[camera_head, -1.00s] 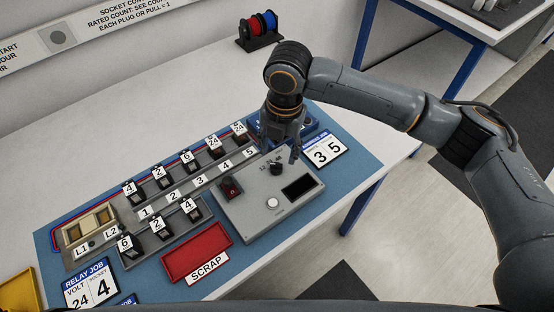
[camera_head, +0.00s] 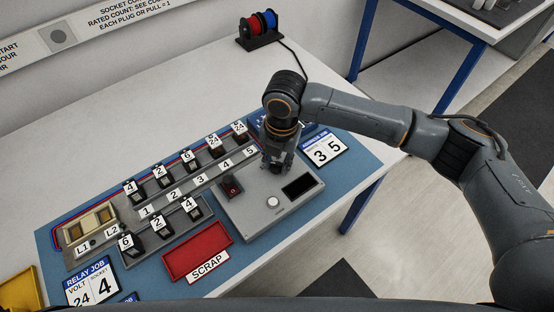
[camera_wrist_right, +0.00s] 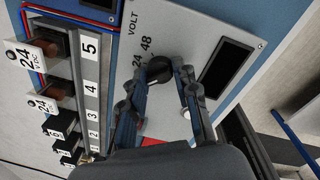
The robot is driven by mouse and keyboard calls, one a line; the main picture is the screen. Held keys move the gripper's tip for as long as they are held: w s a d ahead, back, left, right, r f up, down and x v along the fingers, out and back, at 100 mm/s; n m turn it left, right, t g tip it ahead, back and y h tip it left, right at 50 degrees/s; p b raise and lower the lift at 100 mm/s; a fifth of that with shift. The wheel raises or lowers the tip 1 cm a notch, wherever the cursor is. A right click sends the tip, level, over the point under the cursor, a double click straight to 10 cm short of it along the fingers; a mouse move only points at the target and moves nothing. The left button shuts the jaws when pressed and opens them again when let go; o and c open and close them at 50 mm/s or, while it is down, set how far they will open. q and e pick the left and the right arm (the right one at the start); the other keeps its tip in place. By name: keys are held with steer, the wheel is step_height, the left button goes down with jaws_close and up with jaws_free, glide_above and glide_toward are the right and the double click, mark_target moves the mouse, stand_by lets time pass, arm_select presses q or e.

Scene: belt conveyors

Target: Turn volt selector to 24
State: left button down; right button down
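The volt selector is a round black knob (camera_wrist_right: 159,68) on the grey test box (camera_head: 241,213). In the right wrist view, "VOLT", "24" and "48" are printed beside it; which number it points to is unclear. My right gripper (camera_head: 277,165) is low over the box and hides the knob in the head view. In the right wrist view the gripper (camera_wrist_right: 157,75) has its fingers apart, one on each side of the knob. The right finger is close to the knob or touching it; a gap shows on the left. My left gripper is in neither view.
The box also has a dark display (camera_head: 299,187), a white round button (camera_head: 273,202) and a red switch (camera_head: 232,187). Numbered relays stand in racks (camera_head: 183,222) to the left. A red scrap tray (camera_head: 197,249) lies in front. A reel stand (camera_head: 260,38) is at the back.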

steer(key=shift+r+m+p, duration=0.2)
steer(key=shift+m+p, duration=0.3)
steer(key=shift+p, duration=0.4)
steer(key=m+p, duration=0.5)
steer(key=p, duration=0.1)
steer(key=shift+s+p, duration=0.1)
steer(key=shift+p, duration=0.3)
steer(key=shift+f+m+t+p, duration=0.2)
steer(key=shift+m+t+p, duration=0.1)
steer(key=shift+m+p, duration=1.05)
steer(key=shift+h, duration=0.3)
steer(key=c, duration=1)
jaws_free()
